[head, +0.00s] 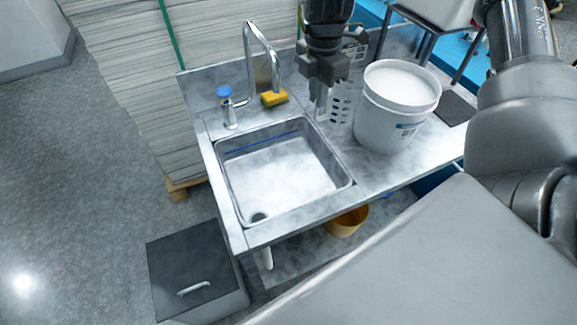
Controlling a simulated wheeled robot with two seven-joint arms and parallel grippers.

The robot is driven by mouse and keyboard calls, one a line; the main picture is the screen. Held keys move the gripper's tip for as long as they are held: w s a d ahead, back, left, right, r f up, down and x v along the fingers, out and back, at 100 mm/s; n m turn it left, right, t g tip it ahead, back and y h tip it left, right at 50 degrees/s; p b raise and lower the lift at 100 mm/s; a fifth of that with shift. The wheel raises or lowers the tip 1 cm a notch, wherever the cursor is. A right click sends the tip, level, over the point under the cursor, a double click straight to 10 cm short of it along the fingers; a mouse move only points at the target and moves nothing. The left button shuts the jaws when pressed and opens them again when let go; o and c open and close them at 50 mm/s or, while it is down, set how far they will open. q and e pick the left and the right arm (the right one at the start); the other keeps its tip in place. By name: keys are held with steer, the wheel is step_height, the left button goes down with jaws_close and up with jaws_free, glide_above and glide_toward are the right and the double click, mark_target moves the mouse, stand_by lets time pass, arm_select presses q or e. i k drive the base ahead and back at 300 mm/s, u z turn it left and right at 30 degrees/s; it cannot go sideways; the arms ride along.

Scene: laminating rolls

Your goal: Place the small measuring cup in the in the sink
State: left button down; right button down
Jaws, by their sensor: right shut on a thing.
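My right gripper (320,98) points down over the counter, just behind the sink's back right corner and left of the white bucket. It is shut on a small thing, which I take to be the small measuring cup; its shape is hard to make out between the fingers. The sink (285,170) is a square steel basin set into the left of the counter, with a drain at its front left. It looks empty. My left gripper is not in view.
A tall faucet (273,62) with a blue knob (224,91) and a yellow sponge (274,98) stand behind the sink. A white bucket (383,125) stands to its right. A yellow tub (347,222) is under the counter. A dark-lidded bin (197,268) stands at front left.

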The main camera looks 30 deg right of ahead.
mark_target(297, 182)
steer(key=k, duration=0.85)
steer(key=u, duration=3.4)
steer(key=k, duration=2.3)
steer(key=z, duration=1.3)
steer(key=i, duration=0.55)
steer(key=u, duration=0.1)
